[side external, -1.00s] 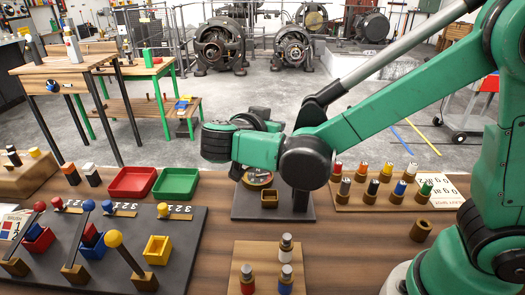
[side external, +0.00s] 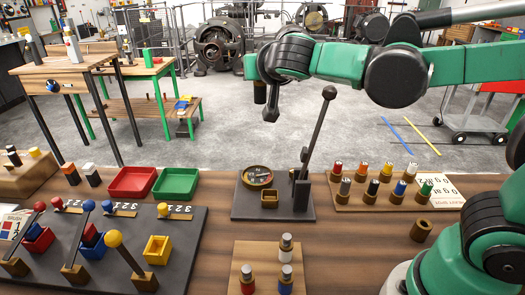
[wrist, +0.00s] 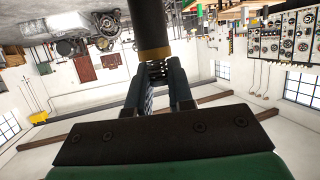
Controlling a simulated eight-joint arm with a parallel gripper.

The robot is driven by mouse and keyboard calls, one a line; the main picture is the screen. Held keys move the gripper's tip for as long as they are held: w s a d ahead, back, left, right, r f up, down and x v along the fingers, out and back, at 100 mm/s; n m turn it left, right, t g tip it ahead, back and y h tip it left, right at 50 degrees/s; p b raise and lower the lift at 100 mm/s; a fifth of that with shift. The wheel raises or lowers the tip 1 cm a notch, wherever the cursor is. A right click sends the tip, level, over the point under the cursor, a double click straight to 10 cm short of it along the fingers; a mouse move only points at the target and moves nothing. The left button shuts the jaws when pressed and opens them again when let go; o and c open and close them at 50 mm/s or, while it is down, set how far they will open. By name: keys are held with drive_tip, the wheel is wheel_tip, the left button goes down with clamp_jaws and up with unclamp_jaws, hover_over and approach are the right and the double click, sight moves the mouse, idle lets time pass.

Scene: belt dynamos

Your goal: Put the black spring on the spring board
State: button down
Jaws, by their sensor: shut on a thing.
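My gripper (wrist: 158,75) is shut in the wrist view on a dark cylinder (wrist: 148,28) with a brown-gold band at its end. It may be the black spring; I can see no coils. In the side view my gripper hangs in the air below my wrist (side external: 271,103), well above the table and left of the lever. Its fingers are small and dark there. A wooden board (side external: 330,201) at the right holds several short cylinders with coloured tops, beside a printed card. A smaller wooden board (side external: 267,256) in front holds white, red and blue-marked ones. I cannot tell which is the spring board.
A brown ring (side external: 421,230) stands on the table. At left are red (side external: 131,181) and green (side external: 176,183) trays and a dark panel (side external: 200,235) with knobbed levers.

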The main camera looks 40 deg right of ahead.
drive_tip(key=shift+w+a+r+n+t+y, duration=0.1)
drive_tip(key=shift+r+n+t+y, duration=0.4)
drive_tip(key=shift+n+y, duration=0.35)
drive_tip(key=shift+d+r+y, duration=0.15)
drive_tip(key=shift+d+y, duration=0.1)
drive_tip(key=d, duration=0.6)
drive_tip(key=shift+n, duration=0.25)
drive_tip(key=s+a+f+m+g+h, duration=0.2)
drive_tip(key=s+a+m+g+h, duration=0.2)
drive_tip(key=a+m+g+h, duration=0.3)
drive_tip(key=m+g+h, duration=0.1)
drive_tip(key=m, duration=0.2)
drive_tip(key=shift+s+a+f+h, duration=0.2)
drive_tip(key=shift+a+f+h, duration=0.05)
drive_tip(key=shift+a+h, duration=0.05)
